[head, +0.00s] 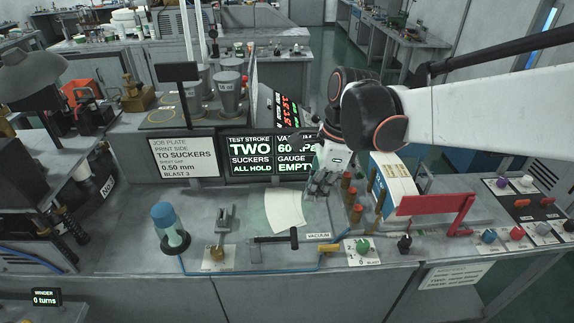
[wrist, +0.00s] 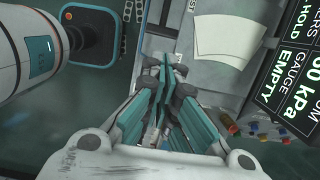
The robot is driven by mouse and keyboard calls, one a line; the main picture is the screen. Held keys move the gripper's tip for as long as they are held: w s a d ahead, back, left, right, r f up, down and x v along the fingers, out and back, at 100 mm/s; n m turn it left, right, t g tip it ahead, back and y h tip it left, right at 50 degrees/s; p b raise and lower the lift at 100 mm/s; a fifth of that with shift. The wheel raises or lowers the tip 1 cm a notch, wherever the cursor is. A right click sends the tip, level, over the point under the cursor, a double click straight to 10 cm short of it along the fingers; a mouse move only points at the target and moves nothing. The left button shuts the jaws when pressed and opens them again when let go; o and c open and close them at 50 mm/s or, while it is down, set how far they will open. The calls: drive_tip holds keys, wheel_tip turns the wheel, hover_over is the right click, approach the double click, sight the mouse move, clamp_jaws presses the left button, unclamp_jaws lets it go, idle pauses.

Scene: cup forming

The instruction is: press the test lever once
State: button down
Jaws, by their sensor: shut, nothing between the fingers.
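My gripper (head: 320,190) hangs over the bench just right of a pale curved paper blank (head: 284,211). In the wrist view its teal fingers (wrist: 166,65) are closed together with nothing between them. No lever bears a readable test label. A black T-shaped handle (head: 275,239) lies in front of the blank, beside a VACUUM label (head: 318,235). A small grey upright lever (head: 223,222) stands left of the blank, and a small black-knobbed lever (head: 405,243) stands to the right. My gripper is apart from these levers. The blank also shows in the wrist view (wrist: 232,30).
Screens (head: 252,155) behind read "TEST STROKE TWO SUCKERS ALL HOLD" and gauge "EMPTY". Brown posts (head: 357,213) and a white-blue box (head: 394,177) stand close right of my gripper. A red handle (head: 436,204) is farther right. A blue-topped cylinder (head: 170,225) stands left.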

wheel_tip(320, 180, down, 14)
drive_tip(key=a+b, duration=0.2)
drive_tip(key=b, duration=0.1)
drive_tip(key=shift+a, duration=0.35)
drive_tip(key=shift+r, duration=0.1)
drive_tip(key=f+y+b, duration=0.1)
drive_tip(key=b, duration=0.1)
drive_tip(key=f+y+b, duration=0.1)
drive_tip(key=f+b, duration=0.1)
drive_tip(key=shift+d+f, duration=0.15)
drive_tip(key=shift+d, duration=0.2)
wheel_tip(320, 180, down, 2)
drive_tip(key=y+b, duration=0.2)
drive_tip(key=shift+b, duration=0.3)
drive_tip(key=shift+a+f+b, duration=0.2)
drive_tip(key=shift+f+b, duration=0.1)
drive_tip(key=shift+f, duration=0.1)
drive_tip(key=shift+d, duration=0.1)
drive_tip(key=p+v, duration=0.5)
drive_tip(key=v, duration=0.9)
drive_tip(key=shift+s+d+f, duration=0.15)
drive_tip(key=shift+d, duration=0.3)
